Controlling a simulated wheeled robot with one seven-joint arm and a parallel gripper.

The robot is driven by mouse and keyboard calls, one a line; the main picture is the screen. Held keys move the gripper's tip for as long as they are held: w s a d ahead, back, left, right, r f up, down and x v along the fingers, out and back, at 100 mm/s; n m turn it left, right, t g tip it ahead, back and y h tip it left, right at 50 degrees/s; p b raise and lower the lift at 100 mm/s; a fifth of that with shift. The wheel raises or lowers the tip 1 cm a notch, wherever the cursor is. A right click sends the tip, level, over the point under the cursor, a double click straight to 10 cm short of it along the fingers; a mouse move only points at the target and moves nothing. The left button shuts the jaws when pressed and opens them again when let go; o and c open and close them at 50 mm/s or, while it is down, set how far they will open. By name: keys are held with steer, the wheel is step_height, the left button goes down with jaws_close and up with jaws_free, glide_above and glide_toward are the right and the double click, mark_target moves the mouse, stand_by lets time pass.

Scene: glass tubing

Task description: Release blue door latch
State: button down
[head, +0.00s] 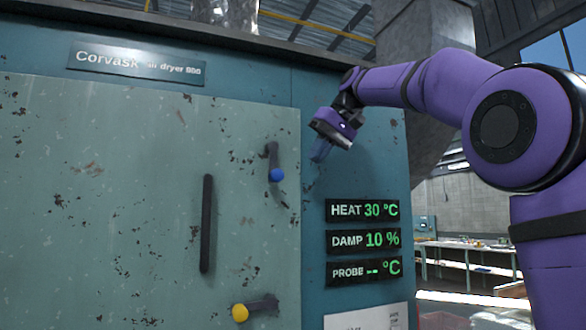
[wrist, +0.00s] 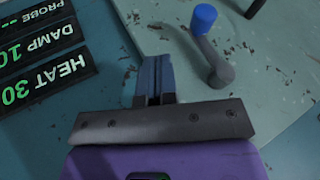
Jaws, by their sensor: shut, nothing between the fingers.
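The blue door latch is a dark grey crank lever with a blue knob (head: 277,175) at its lower end, on the right side of the dryer door (head: 120,200). In the head view the lever hangs down from its pivot. The wrist view shows the blue knob (wrist: 204,17) and the grey arm running to its pivot, to the right of my fingers. My gripper (head: 320,152) is shut and empty, to the right of the latch near the door's edge. Its bluish fingers (wrist: 155,75) are together and apart from the latch.
A second latch with a yellow knob (head: 240,313) lies sideways lower on the door. A dark vertical handle (head: 207,224) stands left of the blue latch. Display panels (head: 363,240) read heat 30 °C, damp 10 % and a blank probe. A table (head: 468,258) stands far right.

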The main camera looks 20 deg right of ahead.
mark_target(293, 167)
steer(key=shift+w+a+f, duration=0.2)
steer(key=shift+a+f, duration=0.4)
steer(key=shift+a, duration=0.35)
steer(key=shift+w+a+f, duration=0.15)
steer(key=shift+a+f, duration=0.45)
steer(key=shift+a, duration=0.35)
steer(key=shift+w+a+f, duration=0.2)
steer(key=shift+a+f, duration=0.4)
steer(key=shift+a, duration=0.35)
